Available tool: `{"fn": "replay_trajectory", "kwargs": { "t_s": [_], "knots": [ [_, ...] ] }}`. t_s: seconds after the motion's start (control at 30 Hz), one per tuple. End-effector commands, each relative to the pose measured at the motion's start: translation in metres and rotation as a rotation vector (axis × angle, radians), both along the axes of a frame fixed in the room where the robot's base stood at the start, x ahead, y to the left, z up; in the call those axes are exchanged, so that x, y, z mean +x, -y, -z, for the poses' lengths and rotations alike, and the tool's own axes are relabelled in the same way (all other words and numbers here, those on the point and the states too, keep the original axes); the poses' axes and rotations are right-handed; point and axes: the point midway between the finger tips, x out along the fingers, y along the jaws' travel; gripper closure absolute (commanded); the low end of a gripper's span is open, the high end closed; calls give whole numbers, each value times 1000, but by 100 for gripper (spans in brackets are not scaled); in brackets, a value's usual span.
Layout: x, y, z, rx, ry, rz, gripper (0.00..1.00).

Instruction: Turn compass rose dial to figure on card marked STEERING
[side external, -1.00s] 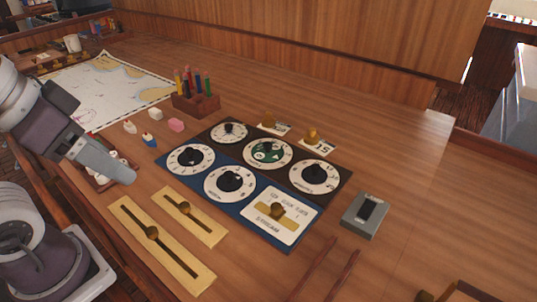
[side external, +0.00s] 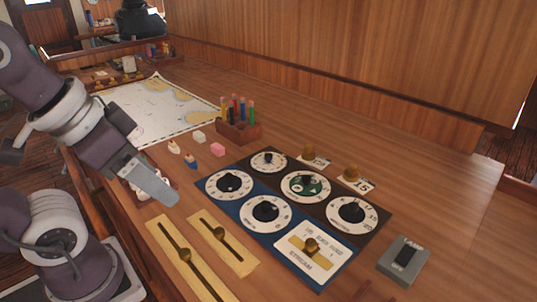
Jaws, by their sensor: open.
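The dial with the green face (side external: 306,187) looks like the compass rose. It sits in the dark upper row of the panel, between two white dials, with a black knob at its middle. Two small cards lie beyond the panel, each under a brass knob: one card (side external: 318,163) at its far edge, and another card (side external: 362,185) that seems to read 15. The word STEERING cannot be read on either card. My gripper (side external: 168,197) is left of the panel, above the desk near a small tray, apart from the dials. It holds nothing that I can see.
Two brass sliders (side external: 222,243) lie in front. A grey LAMP switch box (side external: 403,262) is at right. A wooden pen block (side external: 238,130) and small erasers stand behind my gripper.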

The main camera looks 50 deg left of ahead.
Motion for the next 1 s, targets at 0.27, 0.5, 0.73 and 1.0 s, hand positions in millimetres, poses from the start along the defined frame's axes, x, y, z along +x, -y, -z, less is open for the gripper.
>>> {"fn": "replay_trajectory", "kwargs": {
  "t_s": [0.27,0.5,0.73,1.0],
  "knots": [
    [110,-19,-48,-31,-147,21,57],
    [274,-82,-10,-10,-343,79,57],
    [349,-122,74,39,-472,171,57],
    [357,-126,117,47,-495,193,57]
  ]
}}
